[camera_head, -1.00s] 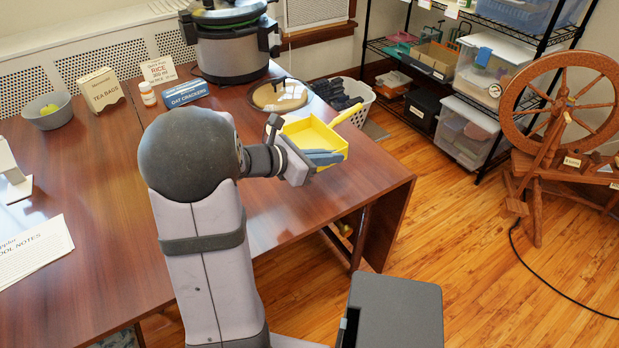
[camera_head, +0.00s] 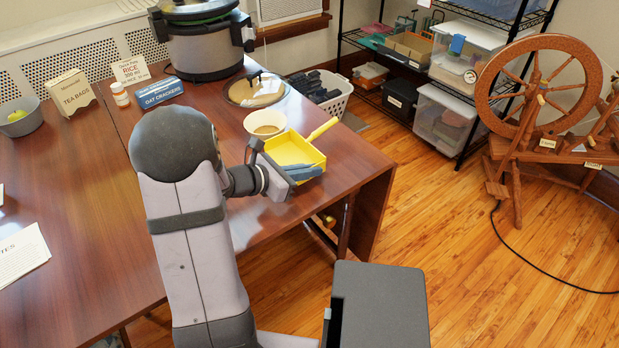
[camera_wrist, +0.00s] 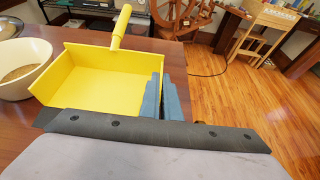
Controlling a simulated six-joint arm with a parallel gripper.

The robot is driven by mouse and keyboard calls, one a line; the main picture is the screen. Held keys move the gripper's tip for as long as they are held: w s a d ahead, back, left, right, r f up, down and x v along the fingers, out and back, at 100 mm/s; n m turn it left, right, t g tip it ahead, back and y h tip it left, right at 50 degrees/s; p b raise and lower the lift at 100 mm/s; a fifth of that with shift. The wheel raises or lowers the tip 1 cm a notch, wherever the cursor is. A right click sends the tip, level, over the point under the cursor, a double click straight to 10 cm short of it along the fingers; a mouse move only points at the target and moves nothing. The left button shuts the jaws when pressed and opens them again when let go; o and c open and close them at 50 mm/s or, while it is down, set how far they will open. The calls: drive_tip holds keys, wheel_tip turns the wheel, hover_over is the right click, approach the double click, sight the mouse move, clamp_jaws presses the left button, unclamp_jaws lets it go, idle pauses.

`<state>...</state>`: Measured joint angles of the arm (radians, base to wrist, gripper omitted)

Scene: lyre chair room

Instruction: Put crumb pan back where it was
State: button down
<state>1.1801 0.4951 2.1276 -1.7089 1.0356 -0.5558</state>
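The crumb pan is a yellow, square, open tray (camera_head: 291,150) with a rod handle pointing to the upper right. It is near the table's right end, and its inside looks empty. In the wrist view the pan (camera_wrist: 100,88) fills the upper left, with its handle pointing up. My gripper (camera_head: 305,173) has blue fingers close together at the pan's near right edge. In the wrist view the fingers (camera_wrist: 161,97) sit either side of the pan's right wall, shut on it. I cannot tell whether the pan's bottom touches the table.
A cream bowl (camera_head: 266,124) stands close behind the pan, on its left in the wrist view (camera_wrist: 22,68). The table (camera_head: 362,165) ends just right of the pan. A laundry basket (camera_head: 338,96) stands beyond.

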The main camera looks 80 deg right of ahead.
drive_tip(key=shift+f, duration=1.25)
drive_tip(key=shift+f, duration=0.1)
drive_tip(key=shift+f+b, duration=0.15)
drive_tip(key=shift+b, duration=0.2)
drive_tip(key=c, duration=2)
unclamp_jaws()
drive_tip(key=shift+r+p, duration=0.3)
drive_tip(key=v, duration=1.1)
drive_tip(key=shift+w+f, duration=0.1)
drive_tip(key=shift+f, duration=0.05)
drive_tip(key=shift+w+a+r, duration=0.2)
drive_tip(key=shift+w+a, duration=0.1)
drive_tip(key=shift+a, duration=0.1)
